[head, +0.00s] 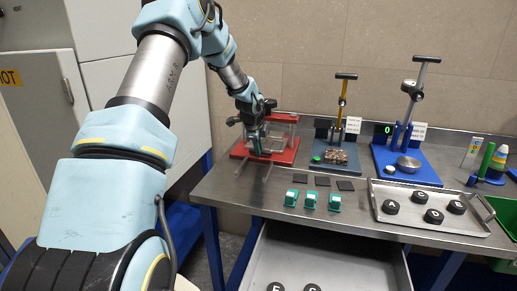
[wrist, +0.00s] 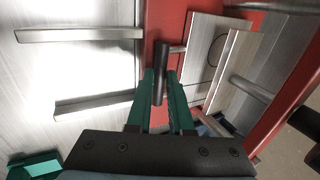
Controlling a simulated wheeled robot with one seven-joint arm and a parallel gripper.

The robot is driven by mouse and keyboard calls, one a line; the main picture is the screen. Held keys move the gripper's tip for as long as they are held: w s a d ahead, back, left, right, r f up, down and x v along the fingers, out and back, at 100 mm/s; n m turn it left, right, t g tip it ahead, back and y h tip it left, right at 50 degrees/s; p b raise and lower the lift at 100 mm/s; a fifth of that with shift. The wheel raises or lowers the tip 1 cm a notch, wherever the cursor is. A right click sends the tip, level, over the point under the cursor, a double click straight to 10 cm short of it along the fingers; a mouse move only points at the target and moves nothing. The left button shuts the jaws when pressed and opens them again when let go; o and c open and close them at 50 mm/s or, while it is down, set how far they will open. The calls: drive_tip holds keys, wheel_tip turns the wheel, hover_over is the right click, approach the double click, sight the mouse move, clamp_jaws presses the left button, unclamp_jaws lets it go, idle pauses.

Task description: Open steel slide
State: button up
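The steel slide (wrist: 207,42) shows in the wrist view as a flat steel plate inside the red-framed press (wrist: 155,20). A short dark handle (wrist: 160,88) stands out in front of it on a thin bar. My gripper (wrist: 160,78) has its two green fingers on either side of the handle, and the handle fills the gap between them. In the head view the red press (head: 286,155) stands at the left end of the steel bench. My gripper (head: 256,140) is at its front left and hides the handle there.
Two steel rails (wrist: 80,34) stick out from the press over the bench. Green blocks (head: 310,200) and dark squares (head: 322,181) lie front right of the press. A blue-based stand (head: 338,140) is to its right. An open drawer (head: 325,255) is below.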

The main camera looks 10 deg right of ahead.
clamp_jaws()
idle(0.7)
